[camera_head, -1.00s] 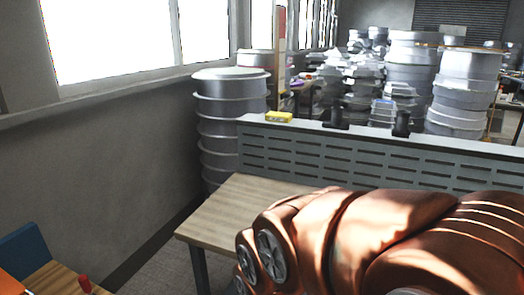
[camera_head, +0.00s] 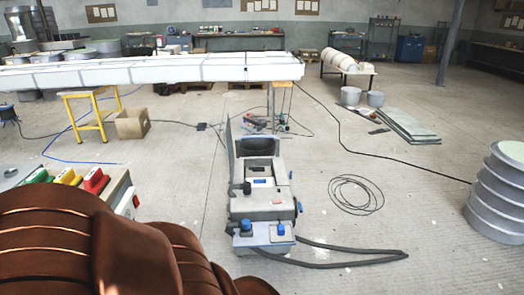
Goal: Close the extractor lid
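The extractor (camera_head: 262,205) is a grey machine with blue parts, standing on the concrete floor at the middle of the head view. A thin grey panel, which looks like its lid (camera_head: 230,150), stands upright along the left side of its top, so the lid appears open. The top of the body is uncovered, with pale and orange parts showing. A dark hose runs from its front to the right across the floor. My brown arm fills the lower left corner. My gripper is not in view, and nothing shows it touching the extractor.
A bench (camera_head: 122,190) with green, yellow and red items stands left of the extractor. A long white mould (camera_head: 150,70) spans behind. A coiled cable (camera_head: 356,194) lies to the right, and stacked grey moulds (camera_head: 497,195) stand at the right edge. Floor between is mostly clear.

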